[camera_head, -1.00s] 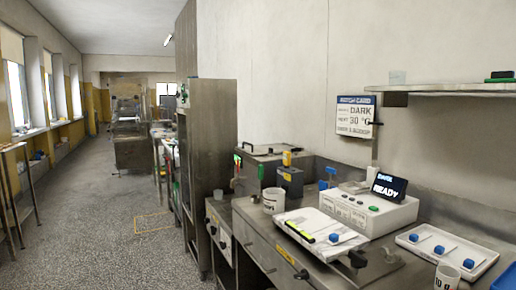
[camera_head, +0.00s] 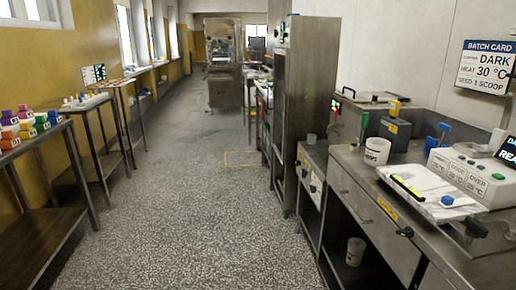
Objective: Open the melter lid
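A flat steel lid (camera_head: 370,98) with a dark bar handle lies level, apparently shut, on a steel unit at the back of the right-hand counter. No label shows whether this unit is the melter. A grey box with a yellow top (camera_head: 395,128) stands at its right front. Nearer, a white flat panel (camera_head: 432,192) with a yellow-green strip and a blue knob lies in front of the white control box (camera_head: 468,172). The box's display is cut off at the right edge. Neither of my grippers is in view.
The steel counter (camera_head: 345,165) runs along the right, with a white cup (camera_head: 377,151) on it and another container (camera_head: 355,251) on its lower shelf. A tall steel cabinet (camera_head: 308,110) stands beyond. Tables with coloured items (camera_head: 25,128) line the left. The speckled floor (camera_head: 190,215) between is clear.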

